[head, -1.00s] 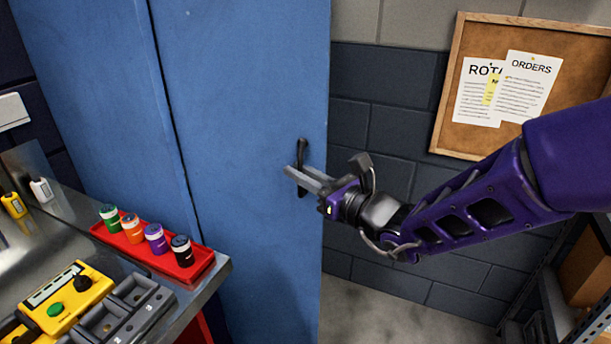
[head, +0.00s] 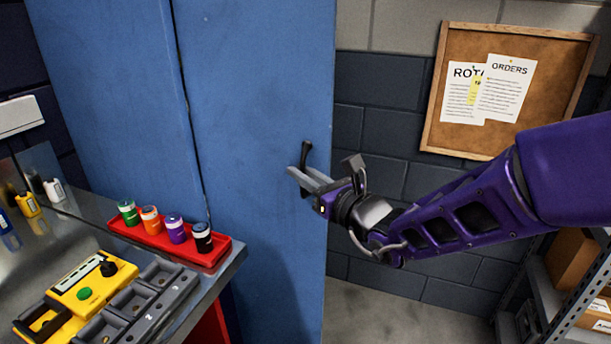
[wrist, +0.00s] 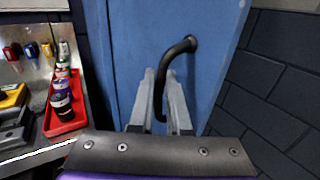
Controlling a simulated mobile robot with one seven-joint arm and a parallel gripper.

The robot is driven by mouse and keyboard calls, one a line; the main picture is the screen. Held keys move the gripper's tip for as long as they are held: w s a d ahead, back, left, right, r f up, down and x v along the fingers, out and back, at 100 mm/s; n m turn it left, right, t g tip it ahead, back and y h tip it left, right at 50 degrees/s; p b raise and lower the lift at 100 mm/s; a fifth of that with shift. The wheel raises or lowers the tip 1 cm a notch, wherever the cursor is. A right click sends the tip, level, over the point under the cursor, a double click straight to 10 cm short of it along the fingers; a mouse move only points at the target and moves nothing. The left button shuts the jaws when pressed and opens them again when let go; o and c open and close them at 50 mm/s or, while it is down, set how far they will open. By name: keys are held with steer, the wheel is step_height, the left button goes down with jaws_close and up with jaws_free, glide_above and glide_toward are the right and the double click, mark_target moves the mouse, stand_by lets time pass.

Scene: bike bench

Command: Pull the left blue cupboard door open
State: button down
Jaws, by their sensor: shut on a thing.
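The blue cupboard door (head: 258,110) is a tall flat panel, right of a dark vertical seam, with brick wall beyond its right edge. It also shows in the wrist view (wrist: 135,40). Its dark curved handle (head: 306,155) sits near that right edge. My gripper (head: 303,180) is shut on the handle, coming from the right. In the wrist view the lower part of the handle (wrist: 175,62) runs down between the two grey fingers of my gripper (wrist: 160,105). The fingers hide part of the handle in the head view.
A metal bench (head: 228,268) stands at lower left, close to the door. It bears a red tray (head: 140,233) of several small containers and a yellow box (head: 75,290). A cork board (head: 430,125) hangs on the wall. Metal shelving (head: 550,300) is at lower right; the floor between is clear.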

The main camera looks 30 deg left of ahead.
steer(key=shift+s+a+r, duration=0.15)
steer(key=c, duration=0.9)
jaws_free()
steer(key=v, duration=1.7)
